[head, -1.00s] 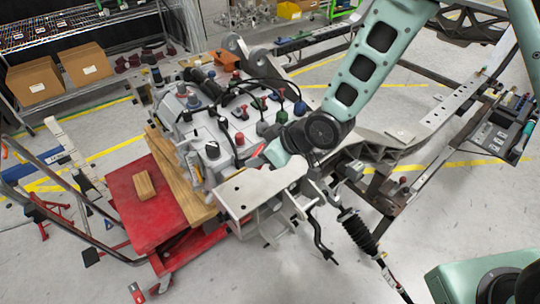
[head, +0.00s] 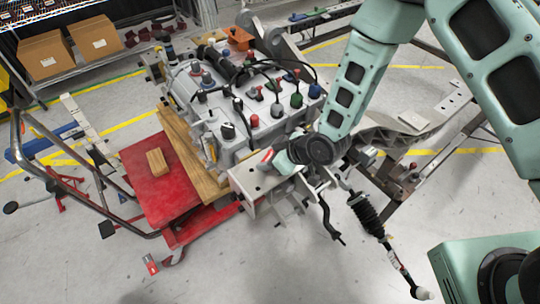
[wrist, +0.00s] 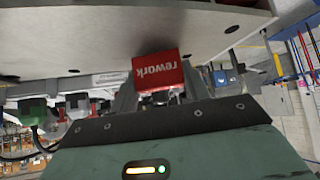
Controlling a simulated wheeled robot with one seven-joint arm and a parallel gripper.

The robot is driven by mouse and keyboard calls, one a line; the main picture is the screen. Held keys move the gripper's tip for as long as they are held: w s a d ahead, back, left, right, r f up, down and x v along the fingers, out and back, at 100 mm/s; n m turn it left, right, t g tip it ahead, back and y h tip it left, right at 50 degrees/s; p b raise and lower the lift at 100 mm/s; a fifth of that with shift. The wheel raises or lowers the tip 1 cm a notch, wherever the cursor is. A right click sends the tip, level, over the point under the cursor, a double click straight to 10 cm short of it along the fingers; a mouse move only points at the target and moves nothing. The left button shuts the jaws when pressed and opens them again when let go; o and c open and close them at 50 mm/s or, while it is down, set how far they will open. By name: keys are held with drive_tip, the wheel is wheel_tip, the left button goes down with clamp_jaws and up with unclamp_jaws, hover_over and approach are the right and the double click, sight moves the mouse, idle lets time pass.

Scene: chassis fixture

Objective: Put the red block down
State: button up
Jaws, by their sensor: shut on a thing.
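The red block (wrist: 157,73) has the word "rework" on its face, upside down in the wrist view. It sits between the fingers of my gripper (wrist: 158,98), which is shut on it. A pale metal plate (wrist: 60,35) fills the top of that view, close beside the block; I cannot tell if they touch. In the head view a small bit of red (head: 267,155) shows at my gripper (head: 274,160), above the near end of the pale bracket (head: 250,188). My wrist hides most of the fingers there.
A grey engine unit (head: 225,150) with coloured caps stands close behind my gripper. A black-booted rod (head: 365,215) hangs at right.

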drive_tip(key=shift+f, duration=0.2)
drive_tip(key=shift+f, duration=0.15)
drive_tip(key=o, duration=0.9)
drive_tip(key=shift+o, duration=0.2)
drive_tip(key=shift+r, duration=0.35)
drive_tip(key=s+d+r+m+g+h+b, duration=0.1)
drive_tip(key=s+d+r+h, duration=0.1)
drive_tip(key=s+d+r, duration=0.5)
drive_tip(key=s+d+r+g+h+b, duration=0.15)
drive_tip(key=s+r, duration=0.25)
drive_tip(key=r, duration=0.5)
drive_tip(key=s+d+r+m+g+h, duration=0.1)
drive_tip(key=s+r, duration=0.3)
drive_tip(key=s, duration=0.2)
drive_tip(key=s+d+r+m+g+h, duration=0.1)
drive_tip(key=s+d+r+h, duration=0.1)
drive_tip(key=s+r, duration=0.2)
drive_tip(key=s, duration=0.3)
drive_tip(key=shift+s+d, duration=0.15)
drive_tip(key=shift+d, duration=0.05)
